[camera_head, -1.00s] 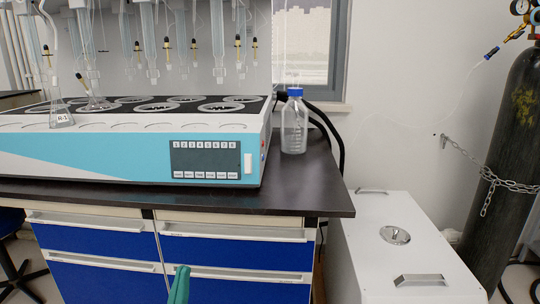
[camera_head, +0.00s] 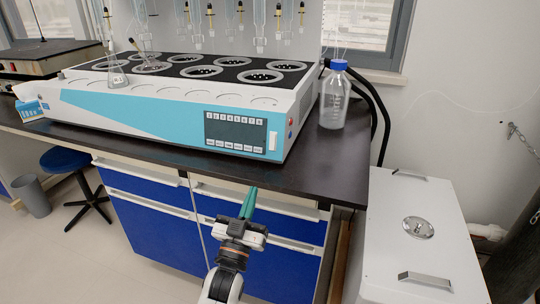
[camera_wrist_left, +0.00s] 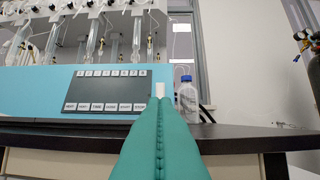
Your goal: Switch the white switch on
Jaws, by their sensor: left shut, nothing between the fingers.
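The white switch (camera_head: 272,141) is a small upright rectangle on the blue front panel of the multi distiller (camera_head: 150,108), just right of the dark display (camera_head: 236,131). In the left wrist view the switch (camera_wrist_left: 160,89) shows just above the fingertips, its lower part hidden by them. My left gripper (camera_head: 251,190) has teal fingers and is shut and empty. It is in front of the bench edge, below the switch and apart from it. In the left wrist view its fingers (camera_wrist_left: 160,102) point toward the panel. My right gripper is not in view.
A clear bottle with a blue cap (camera_head: 334,98) stands on the dark bench (camera_head: 300,176) right of the distiller. Blue drawers (camera_head: 155,219) are under the bench. A white cabinet (camera_head: 415,225) stands at the right. A blue stool (camera_head: 70,160) is at the left.

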